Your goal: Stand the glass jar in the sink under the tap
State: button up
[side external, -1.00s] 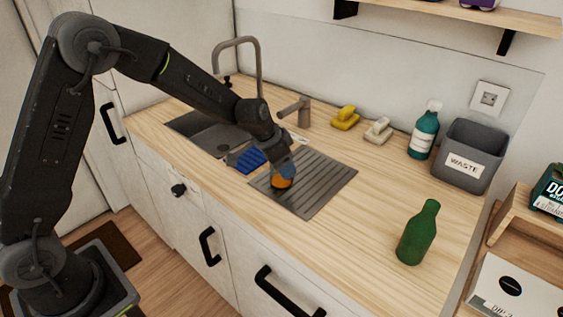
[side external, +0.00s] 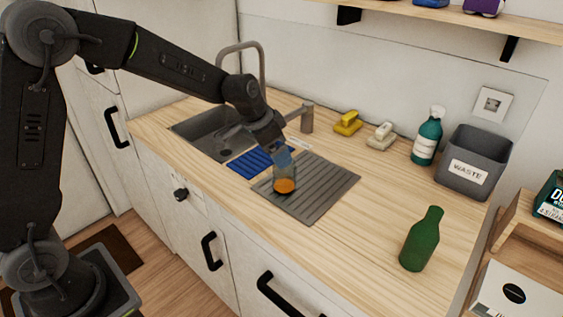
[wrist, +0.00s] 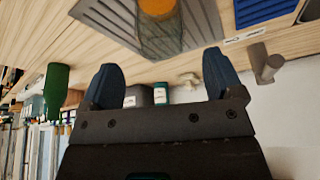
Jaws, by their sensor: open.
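The glass jar (side external: 285,184), clear with orange contents at its bottom, stands on the grey ribbed draining board (side external: 325,190). In the wrist view the jar (wrist: 160,30) shows at the top, in line with the gap between my fingers and just beyond their tips. My gripper (side external: 281,155) has blue fingers and is close to the jar's upper part, partly covering it in the side view. In the wrist view my gripper (wrist: 160,66) is open with nothing between its fingers. The sink (side external: 195,125) lies left of the board; the arched tap (side external: 262,65) rises behind it, partly hidden by my arm.
A blue mat (side external: 249,163) lies between sink and board. A grey dispenser (side external: 307,119), yellow (side external: 347,122) and pale (side external: 380,136) items, a teal bottle (side external: 427,138) and a waste bin (side external: 474,163) stand along the back. A green bottle (side external: 420,240) stands right; the counter between is clear.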

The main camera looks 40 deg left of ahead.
jog(key=s+r+n, duration=0.2)
jog(key=s+r, duration=0.9)
jog(key=s, duration=0.3)
jog(key=s+a+n+t+y, duration=0.1)
jog(key=s+n, duration=0.1)
jog(key=s, duration=1.1)
jog(key=shift+f+y, duration=0.2)
jog(key=shift+y, duration=0.2)
jog(key=shift+o, duration=0.5)
jog(key=shift+s+f+n, duration=0.2)
jog(key=shift+s+n, duration=0.1)
jog(key=shift+s, duration=0.3)
